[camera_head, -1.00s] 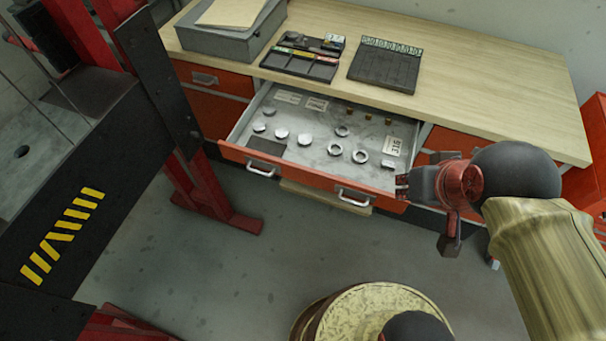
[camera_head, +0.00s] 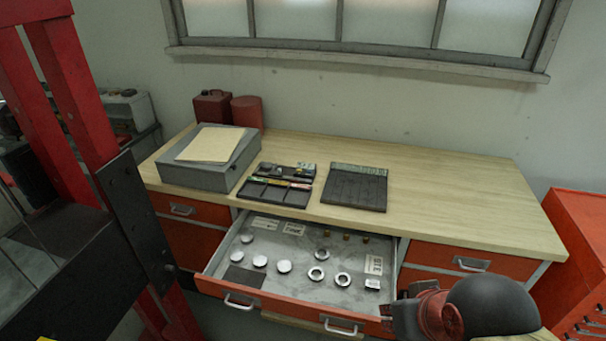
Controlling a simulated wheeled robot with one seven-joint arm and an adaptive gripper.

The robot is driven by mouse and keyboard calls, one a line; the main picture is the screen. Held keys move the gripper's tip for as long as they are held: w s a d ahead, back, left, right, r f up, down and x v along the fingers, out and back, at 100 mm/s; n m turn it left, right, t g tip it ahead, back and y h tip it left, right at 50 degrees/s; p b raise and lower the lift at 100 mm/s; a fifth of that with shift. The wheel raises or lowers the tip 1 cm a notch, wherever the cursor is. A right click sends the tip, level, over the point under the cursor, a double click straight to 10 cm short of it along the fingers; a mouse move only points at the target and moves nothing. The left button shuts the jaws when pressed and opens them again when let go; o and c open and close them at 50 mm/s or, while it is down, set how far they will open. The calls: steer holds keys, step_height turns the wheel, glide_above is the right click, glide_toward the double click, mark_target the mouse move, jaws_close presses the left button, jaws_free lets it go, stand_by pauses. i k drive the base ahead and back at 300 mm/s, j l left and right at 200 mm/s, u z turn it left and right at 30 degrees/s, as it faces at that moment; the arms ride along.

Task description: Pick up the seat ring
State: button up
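Metal rings lie in the open drawer (camera_head: 300,292) of the workbench. One ring (camera_head: 322,254) is toward the middle, another ring (camera_head: 316,273) is nearer the front, and a third ring (camera_head: 343,280) is to its right. I cannot tell which one is the seat ring. A small silvery piece (camera_head: 372,284) lies at the right, its shape unclear. My gripper (camera_head: 388,312) is at the drawer's front right corner, to the right of the rings and apart from them. Its fingers are small and mostly hidden, so their opening is not clear.
Several pale discs (camera_head: 260,261) lie at the drawer's left, and small brass pieces (camera_head: 346,236) at the back. The workbench top (camera_head: 450,205) holds a grey box (camera_head: 205,170) and two dark trays (camera_head: 355,188). A red cabinet (camera_head: 585,260) stands at right, a red frame (camera_head: 90,110) at left.

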mark_target(313, 279)
steer(key=i+j+z, duration=0.4)
steer(key=i+j, duration=0.2)
steer(key=j, duration=0.15)
steer(key=i+j+z, duration=0.25)
steer(key=j, duration=0.2)
